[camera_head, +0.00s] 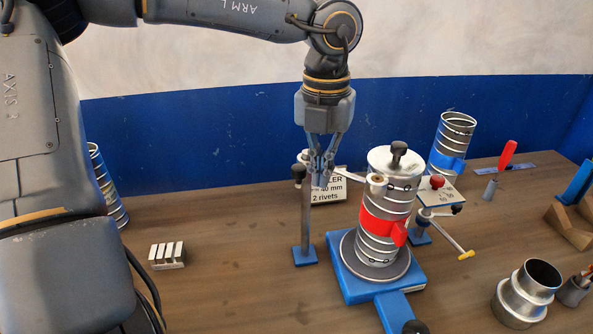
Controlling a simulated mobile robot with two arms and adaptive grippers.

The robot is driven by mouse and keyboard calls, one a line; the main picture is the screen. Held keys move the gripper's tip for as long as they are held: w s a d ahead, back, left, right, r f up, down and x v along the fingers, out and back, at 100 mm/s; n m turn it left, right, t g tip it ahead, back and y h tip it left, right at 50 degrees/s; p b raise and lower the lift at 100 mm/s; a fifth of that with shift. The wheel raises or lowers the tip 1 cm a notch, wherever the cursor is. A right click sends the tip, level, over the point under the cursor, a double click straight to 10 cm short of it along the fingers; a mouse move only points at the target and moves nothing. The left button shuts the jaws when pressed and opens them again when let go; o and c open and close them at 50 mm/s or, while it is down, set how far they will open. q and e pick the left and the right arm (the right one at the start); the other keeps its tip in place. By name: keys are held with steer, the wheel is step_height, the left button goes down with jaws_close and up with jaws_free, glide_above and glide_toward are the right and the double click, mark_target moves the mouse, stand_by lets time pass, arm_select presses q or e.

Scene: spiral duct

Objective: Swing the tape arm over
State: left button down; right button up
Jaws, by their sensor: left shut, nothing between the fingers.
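The tape arm (349,174) is a thin pale bar reaching from near the top of a grey post (306,215) toward the duct, with a tape roll (377,182) at its right end. The spiral duct (382,235) stands upright on a round plate on a blue base, with a red band around it and a knobbed lid on top. My left gripper (320,181) points down, shut and empty, beside the post top and near the arm's left end. I cannot tell whether it touches the arm. My right gripper is not in view.
A label card (328,193) stands behind the post. A slotted block (167,255) lies at the left. A stepped metal fitting (527,293) and wooden blocks (573,226) are at the right. Another duct with a blue band (451,145) stands behind. The table's left middle is mostly clear.

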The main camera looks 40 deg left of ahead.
arm_select(q)
steer(key=shift+r+p, duration=1.5)
steer(key=shift+r, duration=1.45)
